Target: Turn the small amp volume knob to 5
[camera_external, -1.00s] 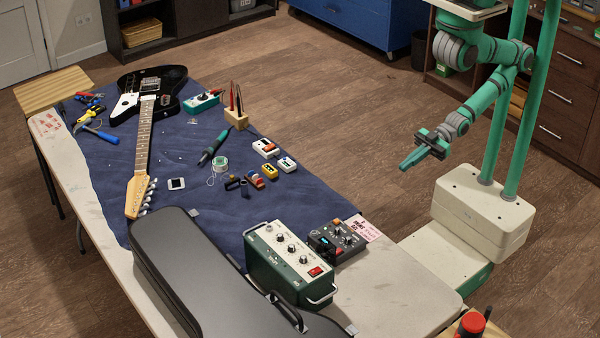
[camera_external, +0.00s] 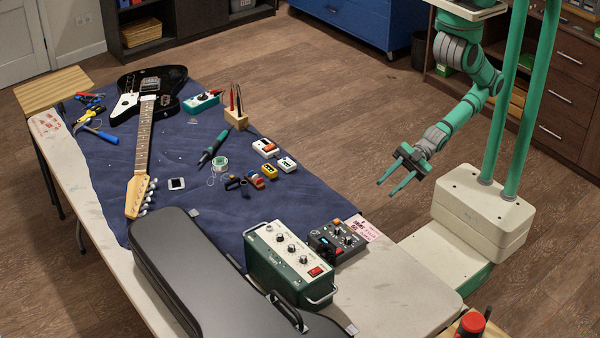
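The small amp (camera_external: 274,276) is a dark green box with a pale top panel near the front of the table. Its top panel carries several knobs (camera_external: 291,249) in a row and a red switch (camera_external: 315,271). The knob markings are too small to read, so I cannot tell which is the volume knob or its setting. My gripper (camera_external: 390,190) is open and empty, with its two green fingers apart. It is in the air to the right of the table, above and to the right of the amp, touching nothing.
A dark multi-knob pedal (camera_external: 336,240) stands right beside the amp. A black guitar case (camera_external: 190,265) lies at its left. The table's front right corner (camera_external: 400,290) is bare. A guitar (camera_external: 143,140) lies farther back.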

